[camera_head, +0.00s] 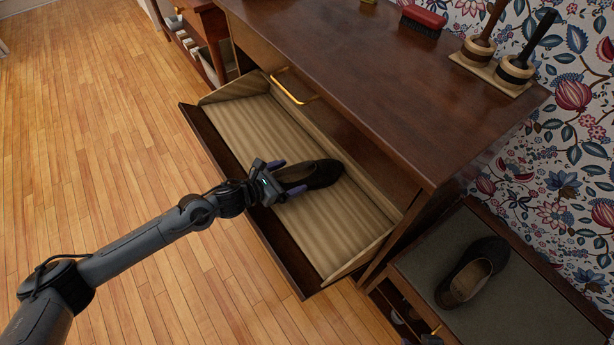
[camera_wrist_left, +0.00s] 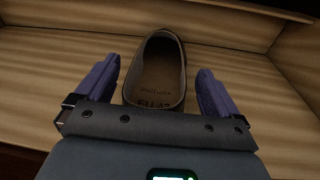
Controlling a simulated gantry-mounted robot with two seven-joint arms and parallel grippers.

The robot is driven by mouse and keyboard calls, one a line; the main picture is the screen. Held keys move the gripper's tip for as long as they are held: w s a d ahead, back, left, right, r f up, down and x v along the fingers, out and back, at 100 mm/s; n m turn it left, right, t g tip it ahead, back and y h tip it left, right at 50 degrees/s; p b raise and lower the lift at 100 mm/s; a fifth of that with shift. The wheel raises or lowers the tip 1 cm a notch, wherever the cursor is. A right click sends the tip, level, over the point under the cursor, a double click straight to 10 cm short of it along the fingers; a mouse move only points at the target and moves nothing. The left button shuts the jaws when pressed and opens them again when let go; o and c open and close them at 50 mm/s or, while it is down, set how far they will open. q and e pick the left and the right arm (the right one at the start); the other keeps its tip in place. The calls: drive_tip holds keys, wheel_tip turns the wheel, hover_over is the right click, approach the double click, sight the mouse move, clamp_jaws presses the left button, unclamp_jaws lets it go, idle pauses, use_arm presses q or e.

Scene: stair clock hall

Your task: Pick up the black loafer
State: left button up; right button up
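A black loafer (camera_head: 318,175) lies in the open drawer (camera_head: 345,225) of the dark wooden cabinet. My left gripper (camera_head: 281,179) is at the loafer's heel end, with its purple fingers open on either side of the shoe. In the left wrist view the loafer (camera_wrist_left: 159,72) sits between the two spread fingers (camera_wrist_left: 155,88), with a gap on each side. Its heel edge is partly hidden by the gripper body. A second black loafer (camera_head: 489,258) rests on a grey-topped bench at the lower right. My right gripper is not in view.
The drawer's front panel (camera_head: 222,160) and side walls surround the shoe. The cabinet top (camera_head: 370,85) overhangs behind it, with a red brush (camera_head: 423,20) and dark-handled brushes (camera_head: 516,68) on it. The rest of the drawer floor is clear.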

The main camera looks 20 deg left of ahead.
use_arm(q)
drive_tip(key=c, duration=1.7)
drive_tip(key=shift+r, duration=0.1)
clamp_jaws()
drive_tip(key=shift+d, duration=0.1)
